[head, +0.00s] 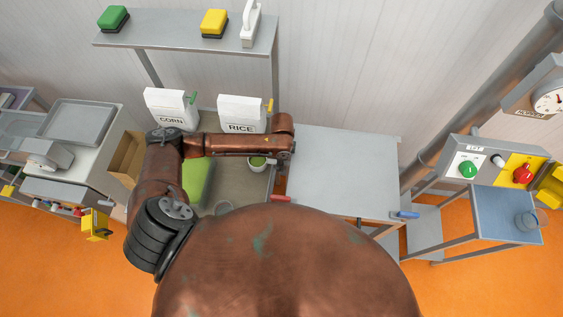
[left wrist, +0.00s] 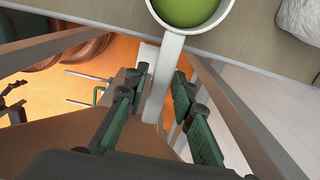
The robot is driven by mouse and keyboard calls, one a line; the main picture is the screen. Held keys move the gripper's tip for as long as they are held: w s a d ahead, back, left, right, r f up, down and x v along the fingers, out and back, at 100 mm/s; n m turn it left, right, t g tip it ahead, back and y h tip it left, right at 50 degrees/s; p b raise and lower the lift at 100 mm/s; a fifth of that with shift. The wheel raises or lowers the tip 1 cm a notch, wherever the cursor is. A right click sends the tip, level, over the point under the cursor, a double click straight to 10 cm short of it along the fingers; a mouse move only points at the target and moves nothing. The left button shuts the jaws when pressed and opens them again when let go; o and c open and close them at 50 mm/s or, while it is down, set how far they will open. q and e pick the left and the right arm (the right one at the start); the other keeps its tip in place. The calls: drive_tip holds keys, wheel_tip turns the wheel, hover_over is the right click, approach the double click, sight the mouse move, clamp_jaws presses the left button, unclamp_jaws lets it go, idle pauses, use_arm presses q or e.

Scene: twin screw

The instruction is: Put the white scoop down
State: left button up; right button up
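I cannot tell whether the bowl touches the worktop. In the head view my left forearm hides the fingers. My right gripper is not in view.
CORN (head: 171,107) and RICE (head: 241,114) bags stand behind my left arm. To the right, a grey table (head: 340,170) is clear. A shelf (head: 180,32) is above.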

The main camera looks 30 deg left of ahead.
use_arm(q)
drive_tip(key=shift+o, duration=0.7)
wheel_tip(320, 180, up, 12)
drive_tip(key=shift+r+p, duration=0.15)
drive_tip(key=shift+p, duration=0.15)
drive_tip(key=shift+d, duration=0.15)
